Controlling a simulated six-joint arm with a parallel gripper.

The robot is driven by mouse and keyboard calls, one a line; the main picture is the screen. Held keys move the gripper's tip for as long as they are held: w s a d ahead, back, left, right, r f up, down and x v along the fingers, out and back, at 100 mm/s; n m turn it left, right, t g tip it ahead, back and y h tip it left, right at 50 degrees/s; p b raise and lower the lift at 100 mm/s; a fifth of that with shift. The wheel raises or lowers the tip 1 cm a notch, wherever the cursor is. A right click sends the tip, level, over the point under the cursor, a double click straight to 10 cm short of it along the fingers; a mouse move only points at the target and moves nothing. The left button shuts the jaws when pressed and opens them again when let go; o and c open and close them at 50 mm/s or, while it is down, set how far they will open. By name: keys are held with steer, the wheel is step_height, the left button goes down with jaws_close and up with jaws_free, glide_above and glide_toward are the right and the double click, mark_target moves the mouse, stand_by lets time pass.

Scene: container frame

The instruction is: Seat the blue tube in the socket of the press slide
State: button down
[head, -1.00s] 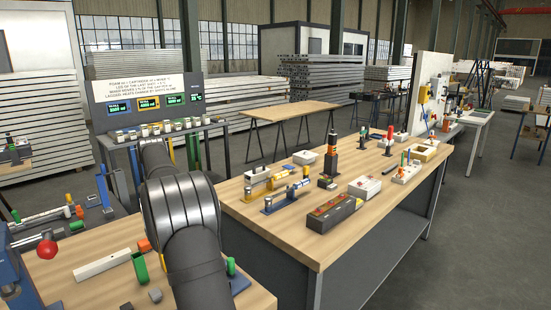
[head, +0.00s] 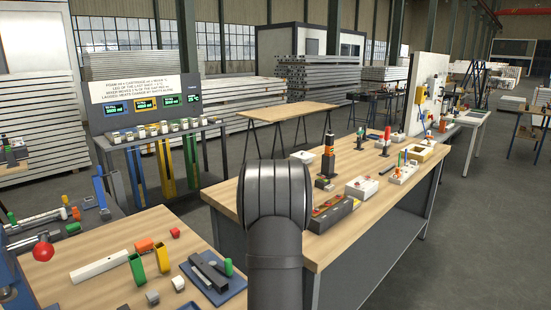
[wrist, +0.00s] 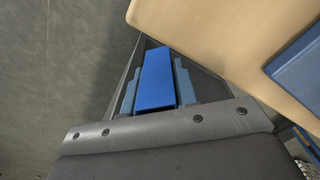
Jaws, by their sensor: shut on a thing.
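The blue tube (wrist: 154,82) is in my gripper (wrist: 155,75), which is shut on it. In the wrist view the tube lies between the two blue-grey fingers and points away from the wrist, over grey floor beside a wooden tabletop edge. In the head view my arm hides the gripper and the tube. A blue machine with a red-knobbed lever (head: 43,251), possibly the press, stands at the left edge. I cannot make out its slide or socket.
The near wooden table (head: 95,285) carries a white bar (head: 98,267), a green channel piece (head: 137,267), small blocks and a blue tray (head: 237,288) with dark bars. The long workbench (head: 335,255) holds several devices. A floor gap separates the two tables.

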step_height(320, 180, up, 10)
steer(key=w+a+m, duration=0.2)
steer(key=s+a+r+n, duration=0.3)
steer(key=s+a+r, duration=0.15)
steer(key=a, duration=0.45)
steer(key=s+a+r+n, duration=0.3)
steer(key=s+a+r, duration=0.15)
steer(key=a, duration=0.55)
steer(key=s+a+r+n, duration=0.3)
steer(key=s+a+r, duration=0.25)
steer(key=s, duration=0.45)
steer(key=s+a+r+n, duration=0.35)
steer(key=s+a, duration=0.35)
steer(key=s, duration=0.3)
steer(key=s+a+r+n, duration=0.3)
steer(key=s+a+r, duration=0.25)
steer(key=s, duration=0.45)
steer(key=w+a+f+m, duration=0.4)
steer(key=w+a+f, duration=0.1)
steer(key=a+f, duration=0.7)
steer(key=shift+a+f, duration=0.15)
steer(key=shift+a, duration=0.5)
steer(key=shift+m, duration=0.25)
